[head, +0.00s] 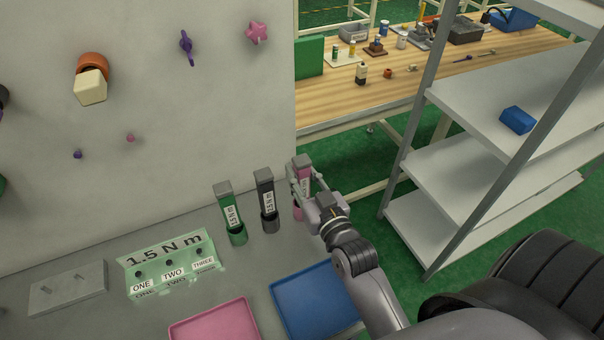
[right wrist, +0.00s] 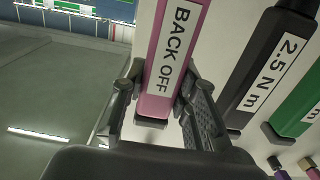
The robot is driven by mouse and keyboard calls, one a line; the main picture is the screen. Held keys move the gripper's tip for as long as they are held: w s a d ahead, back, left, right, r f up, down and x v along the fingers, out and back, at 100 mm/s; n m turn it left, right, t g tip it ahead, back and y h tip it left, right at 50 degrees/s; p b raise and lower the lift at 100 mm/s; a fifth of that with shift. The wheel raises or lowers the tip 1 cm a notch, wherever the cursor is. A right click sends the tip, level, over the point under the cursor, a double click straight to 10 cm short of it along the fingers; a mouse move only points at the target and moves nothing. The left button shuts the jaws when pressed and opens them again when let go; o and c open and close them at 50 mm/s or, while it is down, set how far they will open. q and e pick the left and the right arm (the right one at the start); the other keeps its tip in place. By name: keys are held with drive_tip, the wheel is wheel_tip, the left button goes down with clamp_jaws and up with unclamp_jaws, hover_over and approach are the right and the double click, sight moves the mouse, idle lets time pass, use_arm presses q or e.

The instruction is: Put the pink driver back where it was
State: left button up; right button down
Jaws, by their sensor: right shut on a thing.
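The pink driver (head: 305,181) stands upright at the right end of the driver row and reads "BACK OFF" in the right wrist view (right wrist: 176,55). My right gripper (head: 304,187) is shut on its body, with one finger on each side, also in the right wrist view (right wrist: 161,92). A pink part (head: 298,212) shows low beside the gripper, level with the holders of the other drivers. The gripper hides the driver's lower end in the head view, so I cannot tell whether it is seated. My left gripper is not in view.
The black driver (head: 265,190) and the green driver (head: 229,207) stand upright left of the pink one. A blue tray (head: 315,300) and a pink tray (head: 215,322) lie in front. A grey shelf rack (head: 440,225) stands to the right, near my right arm.

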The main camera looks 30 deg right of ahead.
drive_tip(key=c, duration=1.7)
unclamp_jaws()
drive_tip(key=shift+f, duration=0.1)
drive_tip(key=o, duration=0.4)
drive_tip(key=shift+r, duration=0.25)
drive_tip(key=shift+s+a+b, duration=0.2)
drive_tip(key=shift+s+b, duration=0.35)
drive_tip(key=shift+s, duration=2.5)
drive_tip(key=shift+s+a+b, duration=0.2)
drive_tip(key=shift+s+b, duration=0.35)
drive_tip(key=shift+s, duration=2.45)
